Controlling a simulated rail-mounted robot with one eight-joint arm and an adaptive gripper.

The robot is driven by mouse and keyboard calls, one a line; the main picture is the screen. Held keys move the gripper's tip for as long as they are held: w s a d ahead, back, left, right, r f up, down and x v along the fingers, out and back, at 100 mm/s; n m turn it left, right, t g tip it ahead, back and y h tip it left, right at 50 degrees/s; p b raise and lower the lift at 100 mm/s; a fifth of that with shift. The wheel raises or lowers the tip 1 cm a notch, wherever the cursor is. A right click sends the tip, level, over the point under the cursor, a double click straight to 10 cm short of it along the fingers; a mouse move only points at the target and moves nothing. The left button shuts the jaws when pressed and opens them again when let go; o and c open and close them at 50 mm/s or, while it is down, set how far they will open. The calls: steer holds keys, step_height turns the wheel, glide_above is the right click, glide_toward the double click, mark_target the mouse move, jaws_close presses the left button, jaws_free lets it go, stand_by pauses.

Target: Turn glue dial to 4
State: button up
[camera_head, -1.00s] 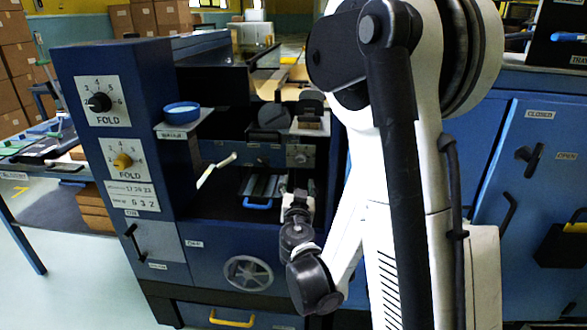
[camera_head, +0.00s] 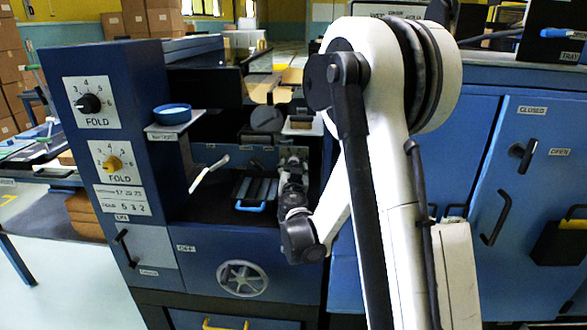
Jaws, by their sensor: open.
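My gripper (camera_head: 293,158) is inside the open bay of the blue machine (camera_head: 215,265), in front of a small grey panel at the bay's back. The gripper is small here and its fingers are hard to make out; its jaws are open. It covers most of that panel, where a small dial showed earlier, so the dial's setting and any contact are hidden. A black dial (camera_head: 88,104) and a yellow dial (camera_head: 112,164) sit on white plates on the machine's left column; both plates read FOLD. I see no readable glue label.
A blue round dish (camera_head: 172,113) stands on a small shelf left of the bay. A pale lever (camera_head: 208,173) and a blue-handled tray (camera_head: 254,192) are near my gripper. A handwheel (camera_head: 242,278) is below. Blue cabinet doors (camera_head: 535,190) stand at right.

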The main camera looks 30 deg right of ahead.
steer(key=shift+w+d, duration=0.3)
steer(key=shift+w, duration=0.2)
steer(key=c, duration=1.1)
steer(key=shift+c, duration=0.2)
steer(key=shift+n, duration=0.5)
steer(key=n, duration=0.3)
steer(key=shift+n+b, duration=0.3)
steer(key=shift+n, duration=0.1)
steer(key=n, duration=0.4)
steer(key=shift+a+n+g, duration=0.1)
steer(key=shift+n+g, duration=0.2)
steer(key=shift+g, duration=0.1)
